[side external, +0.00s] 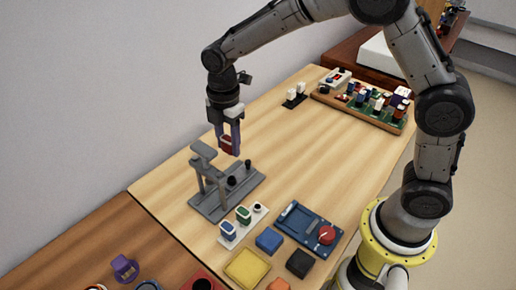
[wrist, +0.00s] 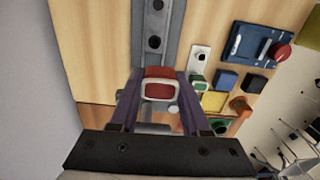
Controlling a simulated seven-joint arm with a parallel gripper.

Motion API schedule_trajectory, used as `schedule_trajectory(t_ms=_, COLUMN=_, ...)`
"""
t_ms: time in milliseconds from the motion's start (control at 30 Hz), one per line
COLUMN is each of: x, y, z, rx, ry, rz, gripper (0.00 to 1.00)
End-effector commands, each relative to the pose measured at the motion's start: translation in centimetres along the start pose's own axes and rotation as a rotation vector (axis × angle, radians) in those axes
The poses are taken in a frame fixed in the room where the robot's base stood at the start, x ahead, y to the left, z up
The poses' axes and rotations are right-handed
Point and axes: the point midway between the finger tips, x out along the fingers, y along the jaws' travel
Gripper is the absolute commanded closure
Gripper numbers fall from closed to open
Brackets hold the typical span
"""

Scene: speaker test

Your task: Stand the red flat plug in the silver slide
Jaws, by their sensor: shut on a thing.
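My gripper (side external: 228,149) is shut on the red flat plug (side external: 226,144) and holds it in the air, just above and behind the grey fixture's upright arm. In the wrist view the red plug (wrist: 159,72) has a pale rim and sits between the two purple fingers of my gripper (wrist: 160,92). The silver slide appears to be the grey metal fixture (side external: 241,190), with a flat base, a raised arm and two black knobs. In the wrist view its grey strip (wrist: 174,30) runs up from behind the plug. The plug's seat cannot be made out.
A white strip (side external: 236,236) with blue and green plugs stands in front of the fixture. A blue tray (side external: 300,221) with a red knob and several coloured blocks are nearby. A crowded board (side external: 361,112) lies at the back right.

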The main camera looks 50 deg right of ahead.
Motion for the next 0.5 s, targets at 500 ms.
schedule_trajectory(t_ms=500, x=5.1, y=1.2, z=1.0, rx=0.029, ry=0.000, rz=-0.001, gripper=1.00)
